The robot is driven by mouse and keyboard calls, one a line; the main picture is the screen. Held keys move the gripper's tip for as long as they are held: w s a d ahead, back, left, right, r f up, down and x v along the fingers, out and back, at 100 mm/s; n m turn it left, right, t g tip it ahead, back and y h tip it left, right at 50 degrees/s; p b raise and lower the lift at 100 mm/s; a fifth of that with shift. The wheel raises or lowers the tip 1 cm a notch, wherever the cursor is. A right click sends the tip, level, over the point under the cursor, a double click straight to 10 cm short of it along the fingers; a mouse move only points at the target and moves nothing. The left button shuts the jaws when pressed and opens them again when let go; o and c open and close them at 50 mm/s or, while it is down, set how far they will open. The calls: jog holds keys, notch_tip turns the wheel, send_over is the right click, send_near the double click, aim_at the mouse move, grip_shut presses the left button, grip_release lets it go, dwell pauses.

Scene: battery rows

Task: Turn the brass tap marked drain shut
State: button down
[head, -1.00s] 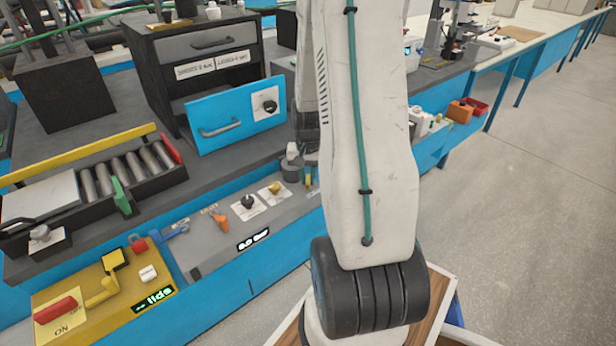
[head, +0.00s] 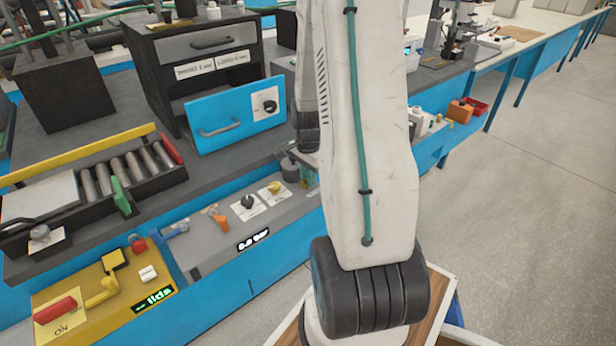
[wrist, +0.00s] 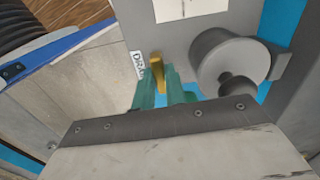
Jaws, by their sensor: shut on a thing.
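The brass tap (wrist: 156,68) shows in the wrist view as a narrow brass handle on a grey panel. A white label (wrist: 137,64) beside it reads "DRA", and the rest is covered. My gripper (wrist: 163,82) has its teal fingers on either side of the handle's lower part and is shut on it. In the head view my arm hides most of this spot. Only a bit of my gripper's teal fingers (head: 306,178) shows left of the arm, and I cannot make out the tap there.
A grey cylindrical fitting (wrist: 228,62) stands close on the right of my gripper in the wrist view. In the head view, a black knob (head: 247,202), a small yellow knob (head: 274,187) and an orange handle (head: 221,222) sit on the panel.

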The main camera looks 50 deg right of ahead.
jog(key=shift+m, duration=0.3)
dwell(0.4)
jog(key=c, duration=1.4)
grip_release()
jog(key=shift+c, duration=0.2)
notch_tip(320, 180, up, 8)
jog(key=shift+f, duration=0.1)
